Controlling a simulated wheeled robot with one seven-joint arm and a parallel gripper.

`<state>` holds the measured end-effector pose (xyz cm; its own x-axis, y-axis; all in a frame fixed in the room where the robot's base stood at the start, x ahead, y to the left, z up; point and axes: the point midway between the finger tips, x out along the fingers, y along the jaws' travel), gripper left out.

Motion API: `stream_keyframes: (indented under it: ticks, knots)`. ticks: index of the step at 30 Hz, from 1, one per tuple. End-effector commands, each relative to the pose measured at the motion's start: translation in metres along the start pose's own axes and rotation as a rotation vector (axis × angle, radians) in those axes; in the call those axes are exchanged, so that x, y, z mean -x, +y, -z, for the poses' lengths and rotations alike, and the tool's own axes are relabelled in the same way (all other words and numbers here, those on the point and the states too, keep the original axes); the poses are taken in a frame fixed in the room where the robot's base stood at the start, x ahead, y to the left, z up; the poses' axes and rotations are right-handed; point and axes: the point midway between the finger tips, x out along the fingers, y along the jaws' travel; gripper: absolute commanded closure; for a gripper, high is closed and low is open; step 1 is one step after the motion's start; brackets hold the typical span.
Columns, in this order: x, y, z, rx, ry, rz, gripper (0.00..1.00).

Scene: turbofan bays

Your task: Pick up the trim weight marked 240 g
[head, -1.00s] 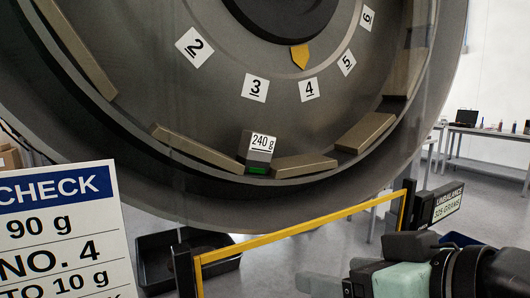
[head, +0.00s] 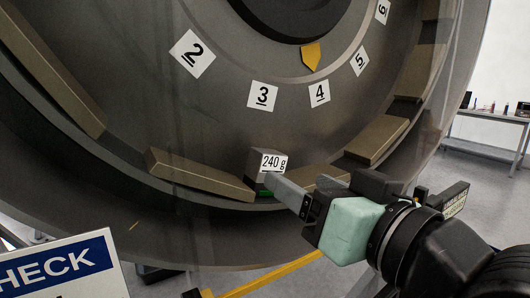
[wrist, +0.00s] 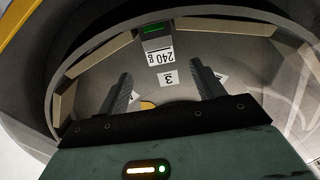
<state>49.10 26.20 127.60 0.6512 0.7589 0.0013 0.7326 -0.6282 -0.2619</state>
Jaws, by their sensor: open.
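The trim weight marked 240 g (head: 271,163) is a small grey block with a white label, standing on the inner rim of the big round turbofan drum (head: 215,110), below the number 3 plate. A green patch shows at its base. My gripper (head: 285,190) is at its lower right in the head view, its finger overlapping the weight's lower right edge; I cannot tell there if they touch. In the wrist view the weight (wrist: 158,48) appears upside down, ahead of and between the two spread fingers (wrist: 163,85). The gripper is open and empty.
Several tan blocks (head: 200,174) line the rim on both sides of the weight. A yellow bar (head: 270,276) runs below the drum. A white and blue check sign (head: 58,266) stands at lower left. A bench (head: 490,117) is at far right.

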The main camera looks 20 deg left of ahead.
Motion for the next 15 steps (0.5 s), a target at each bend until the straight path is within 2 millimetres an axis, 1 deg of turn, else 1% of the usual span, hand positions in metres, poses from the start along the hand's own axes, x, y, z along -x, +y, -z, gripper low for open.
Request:
stream_keyframes:
  ticks: [1,2,15]
  knots:
    - [-0.003,-0.001,0.005,0.001,-0.006,-0.002,0.33]
    - [-0.004,-0.001,0.005,0.001,-0.005,-0.002,0.33]
    - [-0.015,-0.002,0.004,0.001,-0.006,0.000,0.33]
